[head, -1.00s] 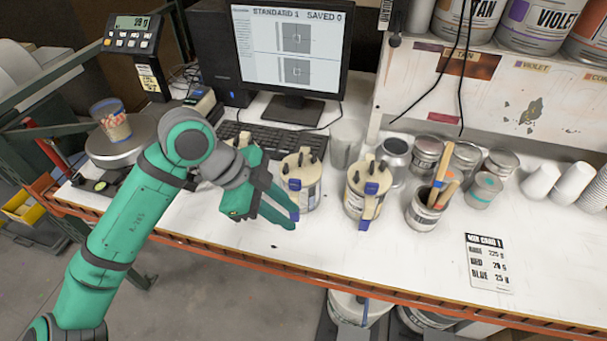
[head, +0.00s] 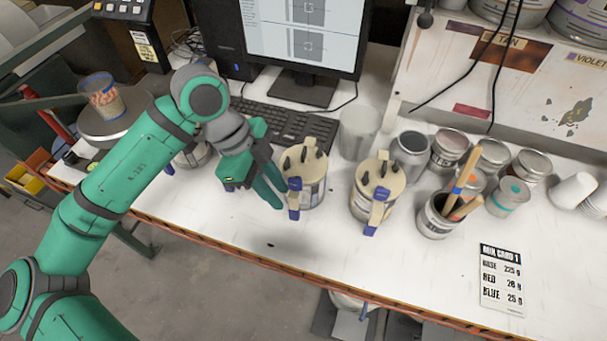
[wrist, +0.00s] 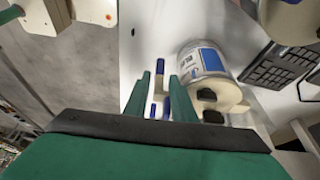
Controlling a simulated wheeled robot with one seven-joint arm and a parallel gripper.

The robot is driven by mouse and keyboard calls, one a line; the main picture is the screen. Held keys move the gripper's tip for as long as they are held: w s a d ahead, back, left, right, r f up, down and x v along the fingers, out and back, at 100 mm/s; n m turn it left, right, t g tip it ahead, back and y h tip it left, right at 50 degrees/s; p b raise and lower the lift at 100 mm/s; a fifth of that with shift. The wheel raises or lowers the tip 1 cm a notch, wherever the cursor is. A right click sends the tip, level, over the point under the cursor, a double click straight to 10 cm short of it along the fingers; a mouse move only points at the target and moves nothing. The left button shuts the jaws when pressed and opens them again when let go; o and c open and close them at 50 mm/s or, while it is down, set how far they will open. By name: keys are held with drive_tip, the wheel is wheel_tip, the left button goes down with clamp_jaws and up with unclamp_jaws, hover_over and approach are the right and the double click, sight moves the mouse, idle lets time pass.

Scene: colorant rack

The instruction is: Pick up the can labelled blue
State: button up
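A can with a cream pump lid and a blue-tipped lever (head: 303,178) stands on the bench just right of my gripper (head: 273,198). In the wrist view this can (wrist: 205,62) has a blue label patch with dark lettering that looks like "BLUE". My gripper (wrist: 160,82) is open, with a gap between its two green fingers. The cream and blue lever (wrist: 159,75) appears between the fingers in that view. I cannot tell whether they touch it.
A similar can (head: 378,190) stands to the right, and another (head: 190,155) is partly behind my arm. A pot of sticks (head: 437,215), small tins and a mix card (head: 501,280) lie further right. The keyboard (head: 275,125) is behind. The bench front is clear.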

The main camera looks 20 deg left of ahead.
sight(291, 210)
drive_tip(key=x, duration=0.6)
drive_tip(key=shift+d+f, duration=0.2)
drive_tip(key=shift+w+d+f, duration=0.1)
drive_tip(key=shift+d+f, duration=0.05)
drive_tip(key=shift+f, duration=0.45)
clamp_jaws()
drive_tip(key=shift+r, duration=0.1)
idle(0.7)
